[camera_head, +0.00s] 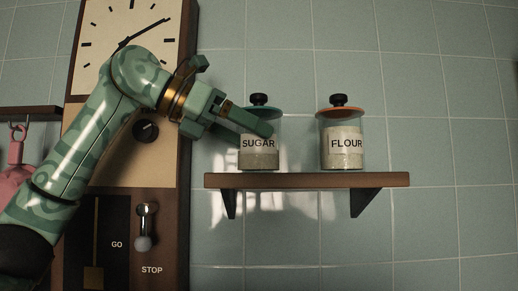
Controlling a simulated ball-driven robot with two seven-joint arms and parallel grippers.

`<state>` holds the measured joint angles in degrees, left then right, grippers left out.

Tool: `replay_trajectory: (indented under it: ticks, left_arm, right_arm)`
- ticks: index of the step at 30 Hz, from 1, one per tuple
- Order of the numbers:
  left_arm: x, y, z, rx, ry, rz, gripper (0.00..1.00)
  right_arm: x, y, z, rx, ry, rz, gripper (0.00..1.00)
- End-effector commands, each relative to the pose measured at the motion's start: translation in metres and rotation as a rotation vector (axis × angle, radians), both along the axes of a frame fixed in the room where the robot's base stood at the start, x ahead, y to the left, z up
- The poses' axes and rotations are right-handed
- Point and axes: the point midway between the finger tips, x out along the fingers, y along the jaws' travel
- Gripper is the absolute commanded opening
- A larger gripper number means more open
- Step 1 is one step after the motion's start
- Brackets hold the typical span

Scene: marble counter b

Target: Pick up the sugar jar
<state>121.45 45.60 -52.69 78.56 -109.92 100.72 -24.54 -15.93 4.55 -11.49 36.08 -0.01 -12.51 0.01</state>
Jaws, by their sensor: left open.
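The sugar jar (259,161) is a clear glass jar with a teal lid, a black knob and a white SUGAR label. It stands upright on the left part of a brown wall shelf (300,180). My left gripper (258,126) reaches in from the left with its fingers at the upper part of the jar, just under the lid. It is open. One finger covers part of the jar's upper front, and I cannot tell whether it touches the glass. My right gripper does not show.
A flour jar (342,149) with an orange lid stands on the shelf to the right, with a gap between the jars. A large clock cabinet (160,170) with a knob and a lever stands at the left. A pink object (15,165) hangs at the far left. Tiled wall is behind.

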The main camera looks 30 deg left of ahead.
Motion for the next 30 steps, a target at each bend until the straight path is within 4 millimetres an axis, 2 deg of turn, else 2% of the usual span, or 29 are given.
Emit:
replay_trajectory:
  ticks: [2,9,13,14,18,20,30]
  left_arm:
    - [0.010,-0.009,-0.002,0.002,0.002,-0.003,0.92]
    - [0.023,-0.020,-0.011,0.001,-0.001,0.000,0.92]
    - [0.023,-0.020,-0.012,0.001,-0.001,0.000,0.92]
    - [0.023,-0.020,-0.011,0.001,-0.001,0.000,0.89]
    - [0.023,-0.020,-0.011,0.001,-0.001,0.000,0.50]
    - [0.023,-0.020,-0.011,0.001,-0.001,0.000,0.34]
    - [0.022,-0.020,-0.009,0.000,-0.003,-0.001,0.34]
  right_arm:
    - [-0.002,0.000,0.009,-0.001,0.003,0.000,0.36]
    - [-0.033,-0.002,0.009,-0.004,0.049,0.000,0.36]
    - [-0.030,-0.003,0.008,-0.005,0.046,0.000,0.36]
    - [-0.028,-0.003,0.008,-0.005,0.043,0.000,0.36]
    - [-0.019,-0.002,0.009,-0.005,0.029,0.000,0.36]
    - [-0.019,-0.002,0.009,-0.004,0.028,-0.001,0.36]
    - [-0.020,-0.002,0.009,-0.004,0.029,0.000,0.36]
